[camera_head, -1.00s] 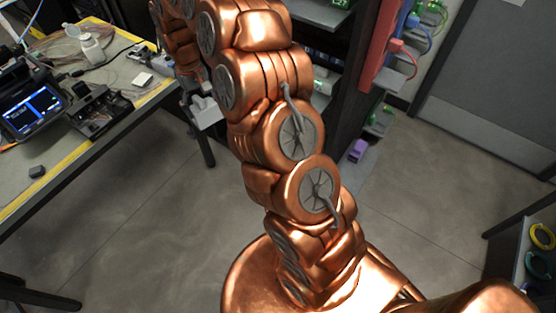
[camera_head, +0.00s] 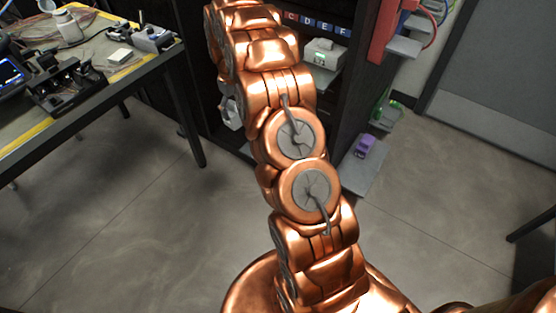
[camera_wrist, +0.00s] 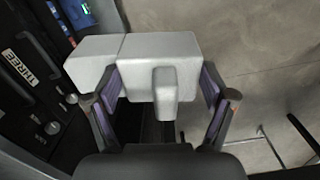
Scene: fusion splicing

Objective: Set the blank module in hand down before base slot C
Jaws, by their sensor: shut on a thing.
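The blank module (camera_wrist: 161,62) is a pale grey block with a raised grip bar in its middle. In the head view my copper arm hides most of the gripper; a pale part shows at the arm's left edge. The slot label strip (camera_head: 318,22) reads C, D, E, F on the dark rack behind the arm. The C label (camera_head: 290,16) is beside the arm; the space below it is mostly hidden by the arm.
A pale device with a green display (camera_head: 322,53) stands on the rack, below the E and F labels. A purple item (camera_head: 366,145) sits low on the rack. A cluttered bench (camera_head: 110,85) is at left. A black panel labelled THREE (camera_wrist: 27,65) is at left in the wrist view.

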